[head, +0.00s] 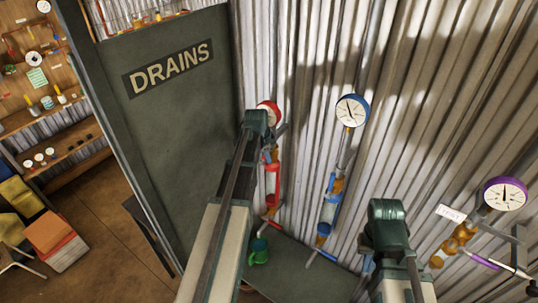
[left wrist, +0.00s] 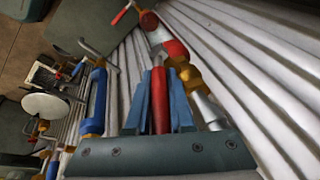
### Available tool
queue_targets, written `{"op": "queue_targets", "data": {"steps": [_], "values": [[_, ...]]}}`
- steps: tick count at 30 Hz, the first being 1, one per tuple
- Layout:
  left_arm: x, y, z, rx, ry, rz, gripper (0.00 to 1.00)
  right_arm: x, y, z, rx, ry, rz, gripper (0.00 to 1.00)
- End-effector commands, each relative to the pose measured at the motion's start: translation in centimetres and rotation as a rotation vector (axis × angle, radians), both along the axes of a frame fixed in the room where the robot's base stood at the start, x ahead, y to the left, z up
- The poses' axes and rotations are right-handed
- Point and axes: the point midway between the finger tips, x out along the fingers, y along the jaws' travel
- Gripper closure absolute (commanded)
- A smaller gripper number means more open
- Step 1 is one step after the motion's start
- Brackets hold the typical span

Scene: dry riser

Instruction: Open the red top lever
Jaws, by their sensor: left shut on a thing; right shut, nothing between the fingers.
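The red riser pipe (head: 272,178) stands against the corrugated wall in the head view, its red-rimmed gauge (head: 268,112) partly hidden by my left arm. In the left wrist view, the red top lever (left wrist: 160,100) lies between the two blue fingers of my left gripper (left wrist: 160,108), which is shut on it. The lever points back toward the palm, beside the brass-coloured valve body (left wrist: 188,76). A lower red lever (left wrist: 122,14) shows farther along the pipe. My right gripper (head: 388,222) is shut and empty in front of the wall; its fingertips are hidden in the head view.
A blue riser with its gauge (head: 352,110) stands right of the red one, and a purple riser with its gauge (head: 505,194) is at far right. A green mug (head: 258,251) stands low near the red pipe. A dark DRAINS panel (head: 165,120) is at left.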

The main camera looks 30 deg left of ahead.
Motion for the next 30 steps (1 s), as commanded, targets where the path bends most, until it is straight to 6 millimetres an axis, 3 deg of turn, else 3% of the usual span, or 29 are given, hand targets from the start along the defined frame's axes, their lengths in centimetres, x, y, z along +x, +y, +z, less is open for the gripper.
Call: {"op": "queue_targets", "data": {"steps": [12, 30], "values": [[0.02, 0.83, 0.11, -0.192, 0.031, 0.001, 1.0, 0.01, 0.0, -0.06, 0.0, 0.0, 0.0, 1.0], [-0.1, 0.8, 0.17, -0.226, 0.036, -0.002, 1.0, 0.0, 0.0, -0.09, 0.0, 0.0, 0.0, 1.0]]}}
